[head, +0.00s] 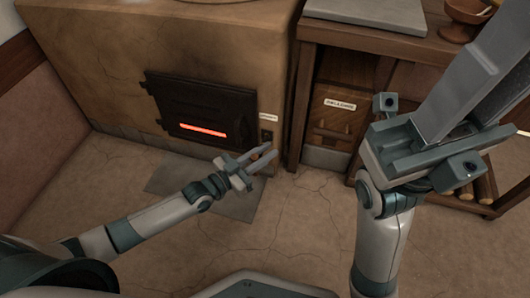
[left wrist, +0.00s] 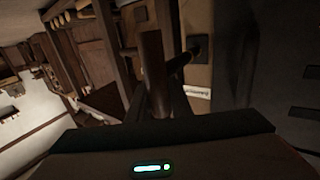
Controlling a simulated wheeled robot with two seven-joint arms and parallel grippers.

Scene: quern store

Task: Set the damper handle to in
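The damper handle (left wrist: 152,62) is a brown rounded grip on a dark rod that comes from a small dark plate (left wrist: 198,46). In the head view the plate (head: 266,136) is on the stove front, right of the fire door, under a small white label (head: 268,117). My left gripper (head: 271,152) is at the handle. In the left wrist view its dark fingers (left wrist: 162,98) lie on either side of the grip, but I cannot tell whether they press on it. My right gripper (head: 503,62) is raised close to the head camera, away from the stove; its finger gap is unclear.
The stove (head: 100,75) has a black fire door (head: 205,108) with a glowing red slot. A wooden bench with a labelled drawer (head: 338,107) stands close right of the handle. A grey floor plate (head: 175,180) lies below the stove. The floor in front is clear.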

